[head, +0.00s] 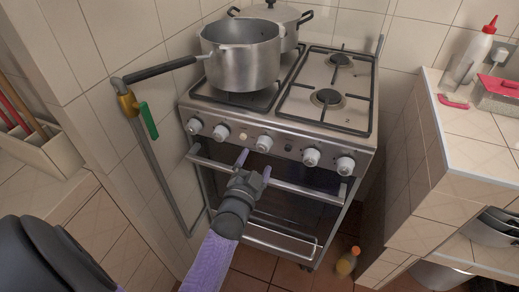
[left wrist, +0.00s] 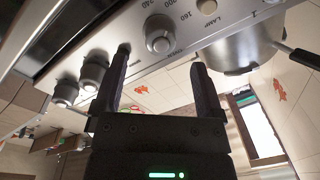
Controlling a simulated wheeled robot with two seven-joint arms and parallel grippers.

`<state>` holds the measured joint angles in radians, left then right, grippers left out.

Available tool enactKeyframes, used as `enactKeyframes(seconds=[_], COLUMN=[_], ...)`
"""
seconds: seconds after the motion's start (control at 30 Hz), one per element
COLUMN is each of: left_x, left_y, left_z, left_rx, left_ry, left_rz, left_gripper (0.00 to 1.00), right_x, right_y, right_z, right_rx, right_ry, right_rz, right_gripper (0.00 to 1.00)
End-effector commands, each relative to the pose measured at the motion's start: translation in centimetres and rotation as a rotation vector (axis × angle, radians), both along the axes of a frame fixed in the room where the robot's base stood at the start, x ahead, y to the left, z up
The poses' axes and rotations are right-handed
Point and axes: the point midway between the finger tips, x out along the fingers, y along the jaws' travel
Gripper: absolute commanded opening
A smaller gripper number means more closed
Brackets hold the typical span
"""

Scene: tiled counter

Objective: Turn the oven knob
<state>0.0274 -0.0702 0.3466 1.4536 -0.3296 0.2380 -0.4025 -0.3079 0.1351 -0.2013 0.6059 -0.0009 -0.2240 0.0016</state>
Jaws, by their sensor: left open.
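The stove (head: 290,115) has a steel front panel with a row of pale knobs. The middle oven knob (head: 264,143) stands beside a round cream button; in the left wrist view this knob (left wrist: 160,34), ringed by temperature numbers, appears upside down next to the lamp button (left wrist: 207,6). My left gripper (head: 254,164) is open and empty, in front of and slightly below the oven knob. In the left wrist view its fingers (left wrist: 160,62) are spread, with the knob beyond the gap between their tips, apparently not touched. My right gripper is not in view.
The oven handle bar (head: 300,189) runs close under my left gripper. A steel pan (head: 240,62) sits on the left burners, its black handle sticking out left. A gas pipe with a green valve lever (head: 149,120) is at the left wall. A tiled counter (head: 455,115) stands right.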

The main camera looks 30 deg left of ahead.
Motion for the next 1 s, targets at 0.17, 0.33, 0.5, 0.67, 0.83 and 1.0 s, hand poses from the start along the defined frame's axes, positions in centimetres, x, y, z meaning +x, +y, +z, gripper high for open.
enactKeyframes(seconds=[0.17, 0.33, 0.5, 0.67, 0.83, 1.0], left_x=[-3.9, -5.3, -5.3, -5.3, -5.3, -5.2], left_y=[-1.1, -1.5, -1.5, -1.5, -1.5, -1.5], left_z=[0.0, -0.2, -0.2, -0.2, -0.2, -0.2], left_rx=[-0.001, 0.0, 0.0, 0.0, 0.0, 0.0], left_ry=[0.002, 0.0, 0.0, 0.0, 0.0, 0.0], left_rz=[0.0, 0.0, 0.0, 0.0, 0.0, 0.0], left_gripper=[0.89, 0.89, 0.89, 0.61, 0.25, 0.0], right_x=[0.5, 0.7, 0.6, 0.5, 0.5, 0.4], right_y=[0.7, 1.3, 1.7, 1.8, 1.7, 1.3], right_z=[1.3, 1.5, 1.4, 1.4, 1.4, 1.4], right_rx=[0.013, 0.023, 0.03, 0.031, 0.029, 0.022], right_ry=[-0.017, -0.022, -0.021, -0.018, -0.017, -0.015], right_rz=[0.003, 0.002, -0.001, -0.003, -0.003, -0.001], right_gripper=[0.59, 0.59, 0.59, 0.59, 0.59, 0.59])
